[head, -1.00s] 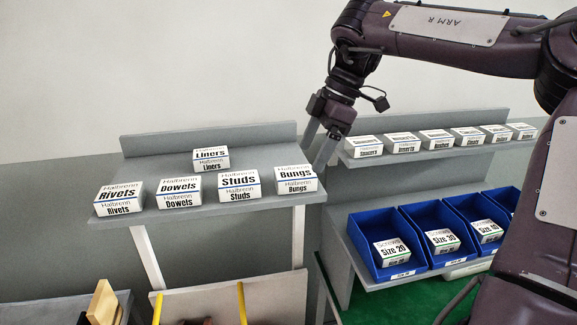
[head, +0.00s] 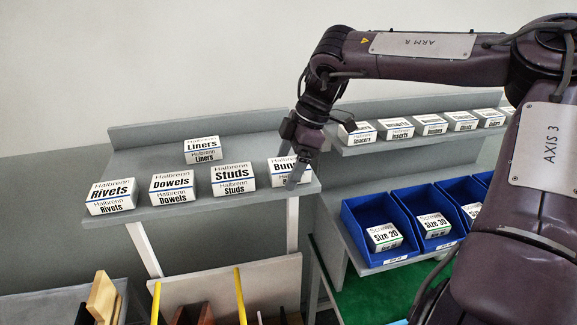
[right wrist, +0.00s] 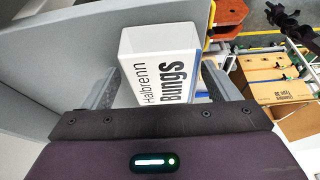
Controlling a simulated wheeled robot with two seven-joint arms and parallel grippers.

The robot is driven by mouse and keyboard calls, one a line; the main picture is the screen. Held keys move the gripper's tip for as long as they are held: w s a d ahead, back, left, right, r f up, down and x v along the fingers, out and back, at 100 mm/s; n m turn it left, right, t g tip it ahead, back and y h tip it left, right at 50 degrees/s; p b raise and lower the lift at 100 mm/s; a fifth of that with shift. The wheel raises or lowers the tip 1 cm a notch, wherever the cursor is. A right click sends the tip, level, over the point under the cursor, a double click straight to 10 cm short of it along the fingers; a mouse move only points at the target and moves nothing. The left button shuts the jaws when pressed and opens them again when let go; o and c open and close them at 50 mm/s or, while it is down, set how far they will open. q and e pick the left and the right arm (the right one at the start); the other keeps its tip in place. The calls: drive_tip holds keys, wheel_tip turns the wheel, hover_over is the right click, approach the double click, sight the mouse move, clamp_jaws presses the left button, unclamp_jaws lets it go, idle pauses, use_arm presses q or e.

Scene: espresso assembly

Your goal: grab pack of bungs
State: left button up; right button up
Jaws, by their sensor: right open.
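The pack of bungs (head: 281,168) is a white box with a blue stripe, at the right end of the grey upper shelf in the head view. My right gripper (head: 293,172) is at its right part in that view and hides some of its label. In the right wrist view, the Bungs box (right wrist: 163,62) stands between the two open fingers of my right gripper (right wrist: 170,85). The right finger looks close to the box; I cannot tell whether it touches. My left gripper is not in view.
The Studs box (head: 233,178), Dowels box (head: 174,187), Rivets box (head: 111,197) and Liners box (head: 202,150) share the grey shelf (head: 142,165). A second shelf with several boxes is at right, above blue bins (head: 375,217) of screws.

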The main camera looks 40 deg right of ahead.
drive_tip(key=shift+s+a+r, duration=0.1)
drive_tip(key=shift+s+r, duration=0.05)
drive_tip(key=shift+s, duration=0.05)
drive_tip(key=c, duration=1.1)
drive_tip(key=shift+c, duration=0.2)
drive_tip(key=shift+r, duration=0.1)
